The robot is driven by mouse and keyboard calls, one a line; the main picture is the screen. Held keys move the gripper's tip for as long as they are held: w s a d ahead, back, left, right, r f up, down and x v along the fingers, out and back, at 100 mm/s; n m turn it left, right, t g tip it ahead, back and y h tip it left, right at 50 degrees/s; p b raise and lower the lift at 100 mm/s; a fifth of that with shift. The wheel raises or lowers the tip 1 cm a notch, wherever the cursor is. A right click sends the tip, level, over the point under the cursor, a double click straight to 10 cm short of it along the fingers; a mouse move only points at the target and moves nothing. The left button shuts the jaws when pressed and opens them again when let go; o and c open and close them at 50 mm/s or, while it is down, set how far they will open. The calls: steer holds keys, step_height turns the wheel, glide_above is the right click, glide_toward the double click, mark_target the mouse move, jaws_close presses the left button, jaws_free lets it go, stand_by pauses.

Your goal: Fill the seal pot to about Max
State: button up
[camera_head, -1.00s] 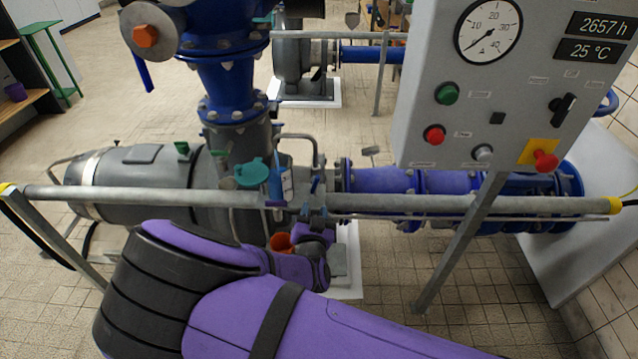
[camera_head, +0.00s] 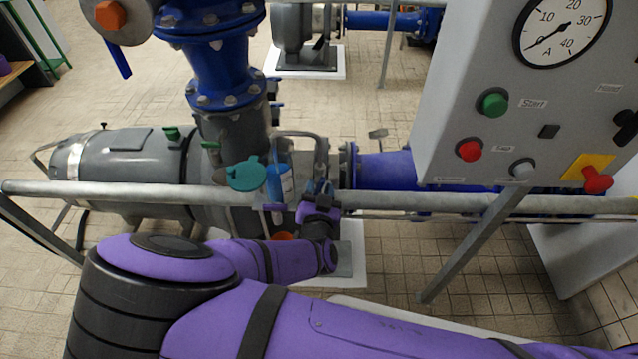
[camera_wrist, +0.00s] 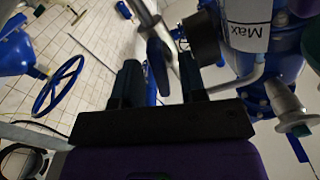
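The seal pot (camera_head: 280,184) is a blue vessel with a white label. It stands behind the horizontal rail, next to a teal lid-like part (camera_head: 247,174). In the wrist view its white label (camera_wrist: 250,28) reads "Max" upside down, at the upper right. I cannot make out a liquid level. My gripper (camera_head: 322,192) is at the rail, just right of the pot. In the wrist view my gripper (camera_wrist: 160,72) has its dark fingers apart, with a blue lever-like handle (camera_wrist: 157,66) showing between them. Contact with the handle is unclear.
The grey rail (camera_head: 120,190) crosses in front of the pump. A grey control panel (camera_head: 530,110) with a gauge and buttons hangs at the right. An orange cup-like part (camera_head: 283,236) is mostly hidden behind my arm. A blue handwheel (camera_wrist: 58,85) shows left in the wrist view.

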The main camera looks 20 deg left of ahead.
jaws_close()
steer(key=shift+m, duration=0.4)
steer(key=m, duration=1)
steer(key=shift+m, duration=1.7)
